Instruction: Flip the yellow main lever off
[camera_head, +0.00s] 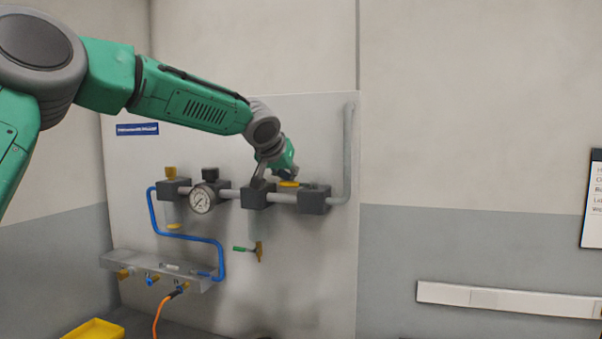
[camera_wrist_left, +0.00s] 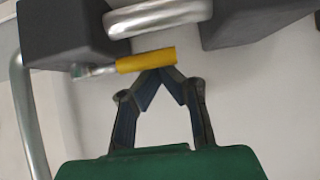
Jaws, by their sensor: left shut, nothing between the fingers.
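The yellow main lever (camera_head: 289,184) sits at the pipe between two dark blocks on the wall panel. In the left wrist view the yellow handle (camera_wrist_left: 146,61) lies across the picture, with a metal stem at its left end. My left gripper (camera_head: 262,180) reaches the panel just left of the lever in the head view. In the wrist view its fingertips (camera_wrist_left: 160,72) are together, with nothing between them, right at the handle's edge. I cannot tell whether they touch it. My right gripper is not in view.
A grey pipe (camera_head: 349,150) runs along the panel through dark blocks (camera_head: 314,200). A pressure gauge (camera_head: 201,199) and blue hose (camera_head: 190,236) are to the left. Below are a small green-handled valve (camera_head: 244,249) and a grey manifold (camera_head: 140,262) with an orange hose (camera_head: 160,312).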

